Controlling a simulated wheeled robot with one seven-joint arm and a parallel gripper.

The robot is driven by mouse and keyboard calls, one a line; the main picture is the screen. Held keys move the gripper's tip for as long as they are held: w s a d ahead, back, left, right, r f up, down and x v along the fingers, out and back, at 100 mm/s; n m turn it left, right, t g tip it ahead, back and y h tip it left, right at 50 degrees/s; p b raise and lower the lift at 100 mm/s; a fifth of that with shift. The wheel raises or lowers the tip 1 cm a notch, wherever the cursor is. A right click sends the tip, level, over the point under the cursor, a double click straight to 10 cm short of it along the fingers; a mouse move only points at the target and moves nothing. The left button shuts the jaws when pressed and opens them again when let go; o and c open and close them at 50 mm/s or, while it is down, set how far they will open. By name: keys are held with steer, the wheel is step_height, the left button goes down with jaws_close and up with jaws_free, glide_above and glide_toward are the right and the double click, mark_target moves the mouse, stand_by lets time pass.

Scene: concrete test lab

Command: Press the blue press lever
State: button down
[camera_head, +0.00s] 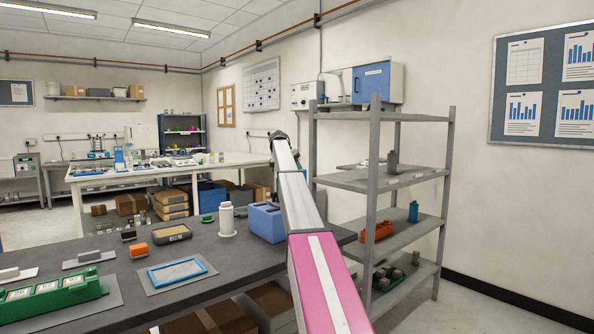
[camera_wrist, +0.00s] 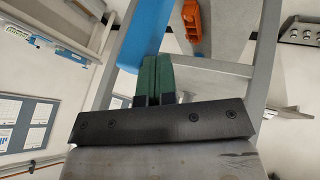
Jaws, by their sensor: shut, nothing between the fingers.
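A long flat blue piece (camera_wrist: 147,34) lies along the upper left of the wrist view, just beyond my fingertips. It could be the press lever, but I cannot tell for certain. My gripper (camera_wrist: 162,62) is shut and empty, its dark green fingers together and overlapping the blue piece's lower end in the picture. Whether they touch it is unclear. In the head view my arm reaches away and hides its own far end, so the fingers do not show. A small upright blue object (camera_head: 413,211) stands on the grey shelf rack there.
The grey rack (camera_head: 371,150) stands right of my arm, with an orange tool (camera_head: 377,232) on it. That tool also shows in the wrist view (camera_wrist: 192,20). The dark table (camera_head: 115,262) holds a blue box (camera_head: 266,222) and a white cylinder (camera_head: 226,218).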

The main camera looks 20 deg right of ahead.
steer(key=s+d+f+t+y, duration=0.1)
steer(key=s+d+f+t, duration=0.1)
steer(key=s, duration=0.4)
steer(key=s+d+f+m+t+y, duration=0.1)
steer(key=s+d+f+t, duration=0.1)
steer(key=s, duration=0.5)
steer(key=s+d+f+m+t+y, duration=0.1)
steer(key=s+d+f+t, duration=0.2)
steer(key=s+f+t, duration=0.1)
steer(key=shift+s+f+t+y, duration=0.35)
steer(key=shift+s+t, duration=0.45)
steer(key=shift+s, duration=0.5)
steer(key=shift+s+f, duration=0.1)
steer(key=s+a+r, duration=0.1)
steer(key=r, duration=0.5)
steer(key=s+a+r, duration=0.1)
steer(key=s+r, duration=0.1)
steer(key=r, duration=0.4)
steer(key=shift+s+a+r, duration=0.15)
steer(key=shift+s+a, duration=0.05)
steer(key=shift+a, duration=0.15)
